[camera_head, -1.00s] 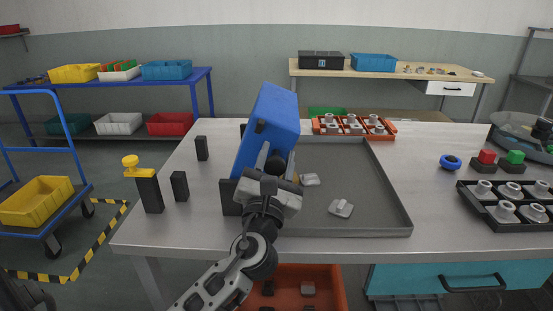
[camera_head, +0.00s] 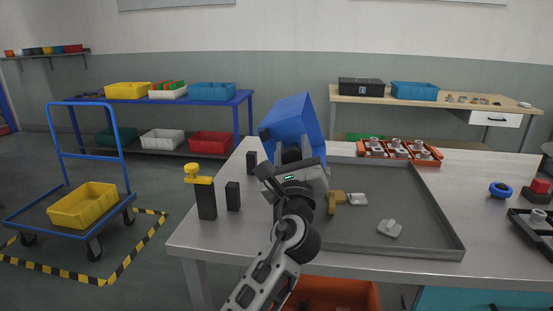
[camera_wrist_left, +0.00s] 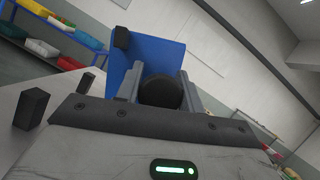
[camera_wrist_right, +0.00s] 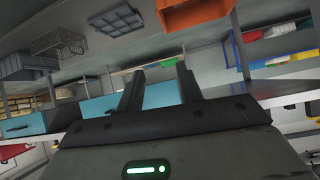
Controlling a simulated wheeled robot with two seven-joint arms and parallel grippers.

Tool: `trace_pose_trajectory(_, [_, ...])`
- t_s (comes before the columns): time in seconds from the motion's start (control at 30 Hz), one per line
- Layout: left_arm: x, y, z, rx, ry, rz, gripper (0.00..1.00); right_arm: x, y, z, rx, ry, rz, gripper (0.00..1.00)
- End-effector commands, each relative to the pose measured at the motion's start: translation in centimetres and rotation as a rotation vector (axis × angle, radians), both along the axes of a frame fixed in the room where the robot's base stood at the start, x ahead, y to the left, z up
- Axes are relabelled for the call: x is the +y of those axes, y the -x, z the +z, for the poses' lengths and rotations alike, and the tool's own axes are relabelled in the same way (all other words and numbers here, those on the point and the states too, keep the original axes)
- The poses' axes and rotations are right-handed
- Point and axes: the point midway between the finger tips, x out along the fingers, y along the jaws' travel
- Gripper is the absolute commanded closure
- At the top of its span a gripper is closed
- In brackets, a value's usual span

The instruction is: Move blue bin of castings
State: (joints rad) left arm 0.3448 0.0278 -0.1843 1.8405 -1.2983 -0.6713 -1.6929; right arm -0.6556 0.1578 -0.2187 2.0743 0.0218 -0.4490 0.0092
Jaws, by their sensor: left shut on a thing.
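The blue bin (camera_head: 295,122) is tilted steeply above the grey tray (camera_head: 420,245) in the head view. My left gripper (camera_head: 290,158) is shut on the black knob at its near side; the left wrist view shows the fingers (camera_wrist_left: 158,90) on either side of that knob, with the blue wall (camera_wrist_left: 150,55) behind. Brass (camera_head: 345,198) and grey (camera_head: 390,228) castings lie in the tray. Whether anything is left inside the bin is hidden. My right gripper (camera_wrist_right: 160,90) shows only in the right wrist view, fingers apart and nothing between them.
Black posts (camera_head: 232,196) and a yellow-topped post (camera_head: 205,195) stand on the table left of the tray. An orange rack of parts (camera_head: 400,152) sits behind the tray. A blue ring (camera_head: 499,190) and black holder (camera_head: 535,228) are at the right. A trolley with a yellow bin (camera_head: 85,205) stands on the floor left.

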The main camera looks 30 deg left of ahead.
Motion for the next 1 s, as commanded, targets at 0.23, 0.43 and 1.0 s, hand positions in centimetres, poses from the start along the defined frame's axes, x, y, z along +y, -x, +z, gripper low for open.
trace_pose_trajectory(0.23, [1.9,0.2,0.1,-0.077,0.225,-0.016,1.00,0.1,0.0,0.2,0.002,-0.005,-0.003,0.64])
trace_pose_trajectory(0.43, [4.2,0.9,-0.4,-0.140,0.405,-0.015,1.00,0.2,0.5,0.1,0.014,-0.004,-0.005,0.64])
trace_pose_trajectory(1.0, [9.5,2.8,-3.8,-0.313,0.898,-0.015,1.00,0.0,0.9,0.2,0.029,0.004,-0.006,0.64])
